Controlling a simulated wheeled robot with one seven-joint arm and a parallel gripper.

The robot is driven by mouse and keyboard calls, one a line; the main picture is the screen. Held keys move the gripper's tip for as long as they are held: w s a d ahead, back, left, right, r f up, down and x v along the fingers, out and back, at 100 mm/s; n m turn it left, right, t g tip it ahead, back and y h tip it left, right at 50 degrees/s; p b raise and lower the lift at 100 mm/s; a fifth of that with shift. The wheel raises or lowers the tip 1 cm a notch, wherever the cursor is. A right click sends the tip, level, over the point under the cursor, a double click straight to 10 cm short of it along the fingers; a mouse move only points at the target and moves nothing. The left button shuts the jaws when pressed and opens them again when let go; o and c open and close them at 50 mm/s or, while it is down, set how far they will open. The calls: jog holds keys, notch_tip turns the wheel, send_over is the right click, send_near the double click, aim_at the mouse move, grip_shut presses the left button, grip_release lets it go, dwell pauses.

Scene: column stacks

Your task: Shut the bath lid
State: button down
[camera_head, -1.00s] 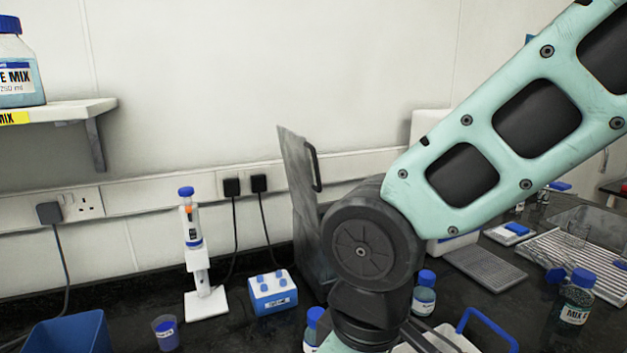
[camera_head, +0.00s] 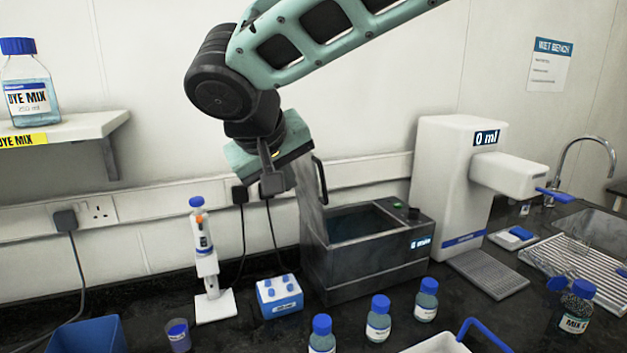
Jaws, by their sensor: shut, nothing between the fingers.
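The bath (camera_head: 375,265) is a dark grey metal box on the black bench, with a display on its front reading 0 min. Its lid (camera_head: 309,207) stands open, nearly upright on the bath's left side, with a dark handle (camera_head: 321,181) on its right face. The bath's opening shows dark liquid or a dark interior. My gripper (camera_head: 272,184) is shut and empty, pointing down just left of the lid's upper part. My gripper and wrist hide the lid's top edge. I cannot tell whether the gripper touches the lid.
A white dispenser (camera_head: 450,180) stands right of the bath. Several blue-capped bottles stand in front, one being this bottle (camera_head: 378,320). A pipette stand (camera_head: 211,290) and blue-white tube rack (camera_head: 279,297) are on the left. A shelf (camera_head: 75,128) juts out upper left.

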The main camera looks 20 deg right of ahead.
aim_at(314, 185)
jog(key=w+d+f+p, duration=0.1)
jog(key=d, duration=0.1)
jog(key=w+d+f+p, duration=0.1)
jog(key=d, duration=0.1)
jog(key=w+d+f+p, duration=0.1)
jog(key=w+d, duration=0.1)
jog(key=shift+f+p, duration=0.35)
